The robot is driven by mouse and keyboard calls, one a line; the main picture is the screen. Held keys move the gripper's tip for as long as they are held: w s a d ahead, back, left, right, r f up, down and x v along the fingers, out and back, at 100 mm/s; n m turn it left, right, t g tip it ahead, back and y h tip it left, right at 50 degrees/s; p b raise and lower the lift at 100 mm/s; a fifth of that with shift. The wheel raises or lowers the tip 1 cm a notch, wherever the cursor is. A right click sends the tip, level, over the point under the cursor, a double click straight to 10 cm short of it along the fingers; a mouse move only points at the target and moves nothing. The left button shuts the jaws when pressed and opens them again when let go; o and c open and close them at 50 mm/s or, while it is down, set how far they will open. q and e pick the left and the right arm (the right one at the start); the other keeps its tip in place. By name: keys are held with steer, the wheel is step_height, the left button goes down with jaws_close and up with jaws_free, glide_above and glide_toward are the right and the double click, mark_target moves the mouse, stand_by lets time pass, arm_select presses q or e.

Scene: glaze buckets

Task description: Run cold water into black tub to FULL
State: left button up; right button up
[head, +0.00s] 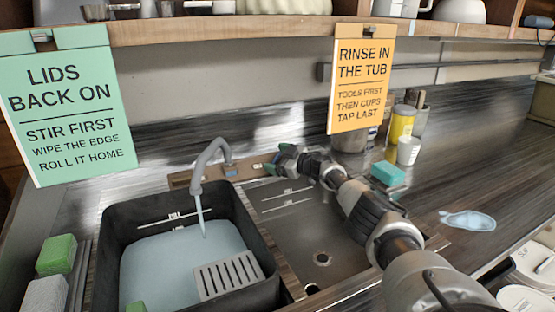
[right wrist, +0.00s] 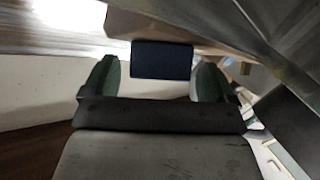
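The black tub (head: 114,231) stands in the left of the sink. A thin stream runs from the grey tap (head: 198,168) into the water (head: 160,267) in it. The water surface lies below the FULL line, close to the lower line. A grey slotted plate (head: 228,275) sits in the tub. My right gripper (head: 272,167) is at the ledge right of the tap. In the right wrist view its two greenish fingers (right wrist: 155,82) are apart, with a dark blue block (right wrist: 161,60) showing between them; a gap shows at its left. My left gripper is not in view.
Signs hang left (head: 70,105) and centre (head: 361,80) below a wooden shelf (head: 240,29). The sink's right basin (head: 315,235) is empty. A yellow can (head: 400,125), white cup (head: 408,150) and teal sponge (head: 388,173) stand behind my right arm. A puddle (head: 468,221) lies right.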

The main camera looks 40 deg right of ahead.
steer(key=shift+s+d+p, duration=0.15)
steer(key=shift+s+p, duration=0.25)
steer(key=shift+s, duration=0.05)
steer(key=shift+p+v, duration=0.7)
steer(key=shift+v, duration=0.45)
glide_toward(277, 158)
steer(key=shift+s+d+r, duration=0.1)
steer(key=shift+s, duration=0.4)
stand_by(5.6)
